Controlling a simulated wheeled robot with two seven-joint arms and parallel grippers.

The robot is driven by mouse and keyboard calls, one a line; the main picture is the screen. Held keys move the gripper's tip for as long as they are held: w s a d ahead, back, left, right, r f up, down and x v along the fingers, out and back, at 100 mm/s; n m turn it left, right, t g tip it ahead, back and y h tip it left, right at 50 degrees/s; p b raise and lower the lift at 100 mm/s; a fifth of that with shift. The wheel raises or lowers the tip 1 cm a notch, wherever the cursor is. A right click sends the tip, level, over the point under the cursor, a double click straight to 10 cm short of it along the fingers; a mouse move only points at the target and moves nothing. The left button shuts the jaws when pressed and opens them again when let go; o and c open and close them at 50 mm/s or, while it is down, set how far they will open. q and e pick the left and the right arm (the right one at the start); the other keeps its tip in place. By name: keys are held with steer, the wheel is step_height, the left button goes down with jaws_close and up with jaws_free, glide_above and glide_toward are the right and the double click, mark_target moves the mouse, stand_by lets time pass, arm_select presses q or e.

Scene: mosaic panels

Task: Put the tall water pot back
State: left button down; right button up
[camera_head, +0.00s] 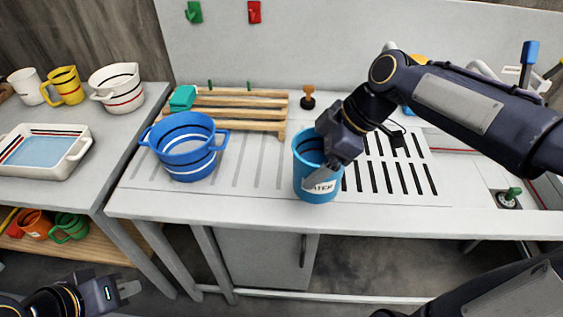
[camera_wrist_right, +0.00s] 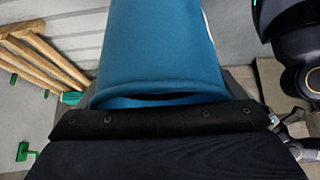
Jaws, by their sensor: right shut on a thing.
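The tall water pot (camera_head: 316,187) is a blue cylinder with a white label reading WATER. It is upright over the front of the white counter (camera_head: 250,202); I cannot tell whether its base touches the counter. My right gripper (camera_head: 326,167) is shut on its rim at the right side and comes down from above. In the right wrist view the pot's blue wall (camera_wrist_right: 160,50) fills the middle, and the fingertips are hidden. My left gripper (camera_head: 130,289) is low at the left, in front of the counter, far from the pot; it looks open and empty.
A wide blue pot (camera_head: 187,153) with white stripes stands left of the water pot. A wooden rack (camera_head: 240,112) is behind it. Slots (camera_head: 390,174) mark the counter to the right. A side table at left holds a tray (camera_head: 80,150), a white pot (camera_head: 117,96) and cups.

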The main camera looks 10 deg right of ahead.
steer(key=w+f, duration=0.1)
steer(key=w, duration=0.1)
steer(key=w+p, duration=0.1)
steer(key=w, duration=0.1)
steer(key=w+f, duration=0.1)
steer(key=w, duration=0.1)
steer(key=shift+w+a+f, duration=0.25)
steer(key=shift+a+f, duration=0.05)
steer(key=shift+a, duration=0.1)
steer(key=w+f, duration=0.1)
steer(key=f, duration=0.2)
steer(key=w+f+p, duration=0.1)
steer(key=w+f, duration=0.1)
steer(key=f, duration=0.1)
steer(key=w+f, duration=0.2)
steer(key=f, duration=0.1)
steer(key=shift+w+a+f+p, duration=0.15)
steer(key=shift+a+f+p, duration=0.15)
steer(key=shift+p, duration=0.1)
steer(key=shift+r, duration=0.1)
steer(key=shift+f, duration=0.25)
steer(key=o, duration=1.1)
steer(key=shift+r, duration=0.1)
